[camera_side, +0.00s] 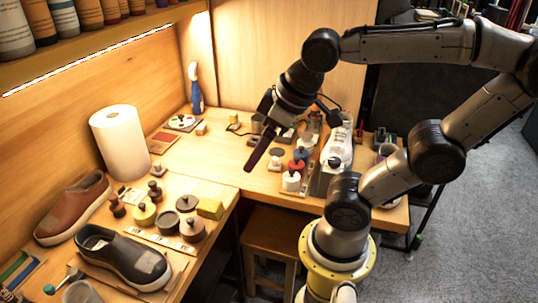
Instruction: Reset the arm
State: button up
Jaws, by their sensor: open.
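A dark slip-on shoe (125,257) and a brown shoe (72,209) lie on the left part of the bench.
Several small jars (291,181) stand right of my gripper. A paper towel roll (120,143), a blue spray bottle (196,90) and a yellow sponge (210,208) are on the bench. A wooden stool (271,238) stands below. The bench top (215,158) left of my gripper is clear.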

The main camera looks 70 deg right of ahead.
jog(key=shift+s+f+m, duration=0.3)
jog(key=shift+s+f, duration=0.4)
jog(key=shift+s, duration=0.3)
